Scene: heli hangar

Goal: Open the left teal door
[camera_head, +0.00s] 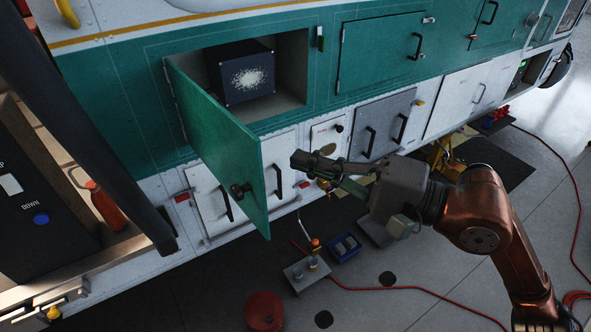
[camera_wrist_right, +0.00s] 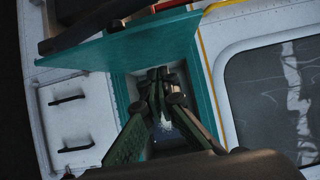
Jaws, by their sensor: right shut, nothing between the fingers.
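The left teal door (camera_head: 220,145) stands swung wide open in the head view, hinged on its left edge. Its dark handle (camera_head: 240,190) is near the lower free edge. Behind it the open compartment (camera_head: 290,100) holds a dark box (camera_head: 242,72) with a speckled white patch. My right gripper (camera_head: 308,167) is shut and empty, just right of the door's free edge and below the opening. In the right wrist view the fingers (camera_wrist_right: 160,80) point towards the compartment, with the door (camera_wrist_right: 125,45) across the top. My left gripper is not in view.
Another teal door (camera_head: 382,52) is closed to the right. White and grey doors with dark handles line the lower row. A red extinguisher (camera_head: 105,207) stands at left. A blue tray (camera_head: 345,247), a red round object (camera_head: 264,311) and a red hose lie on the floor.

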